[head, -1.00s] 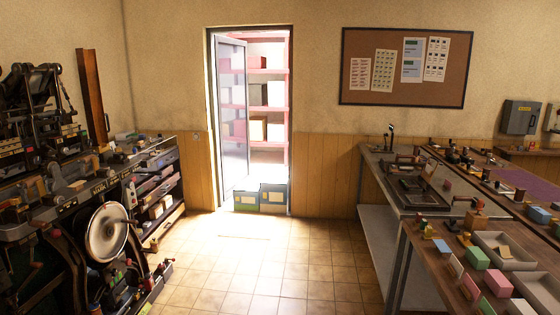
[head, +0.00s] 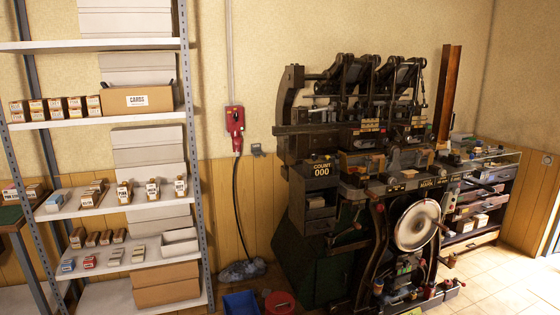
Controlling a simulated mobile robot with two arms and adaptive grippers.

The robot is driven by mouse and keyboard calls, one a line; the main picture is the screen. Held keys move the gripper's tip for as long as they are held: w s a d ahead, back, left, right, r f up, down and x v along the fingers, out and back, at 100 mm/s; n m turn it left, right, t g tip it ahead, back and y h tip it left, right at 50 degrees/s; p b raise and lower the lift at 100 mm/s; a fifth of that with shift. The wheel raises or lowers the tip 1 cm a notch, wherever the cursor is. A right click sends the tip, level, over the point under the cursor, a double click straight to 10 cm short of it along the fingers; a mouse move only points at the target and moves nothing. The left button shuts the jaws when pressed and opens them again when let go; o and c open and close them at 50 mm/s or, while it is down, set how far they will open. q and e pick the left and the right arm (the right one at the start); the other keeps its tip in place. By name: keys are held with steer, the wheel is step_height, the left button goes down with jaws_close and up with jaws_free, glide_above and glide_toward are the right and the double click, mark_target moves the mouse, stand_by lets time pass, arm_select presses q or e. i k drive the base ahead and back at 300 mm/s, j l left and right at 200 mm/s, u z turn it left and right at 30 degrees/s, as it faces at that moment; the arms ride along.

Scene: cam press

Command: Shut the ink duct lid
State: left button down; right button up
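A dark printing press (head: 365,170) stands against the back wall right of centre in the head view. Its upper part carries black arms and rollers (head: 365,80), with a sign reading COUNT 000 (head: 322,169) on its left side. A pale round disc (head: 417,225) sits low at its front right. The ink duct lid cannot be picked out at this distance, so I cannot tell how it stands. Neither of my grippers is in view.
A metal shelf rack (head: 100,211) with small boxes and cartons stands on the left. A blue bin (head: 241,304) and a red round-topped container (head: 279,303) stand on the floor before the press. A cabinet with drawers (head: 478,200) stands on the right. Tiled floor (head: 505,290) is clear at the lower right.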

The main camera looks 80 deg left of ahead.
mark_target(341, 156)
steer(key=u, duration=2.1)
steer(key=i+u, duration=0.2)
steer(key=k+l, duration=0.05)
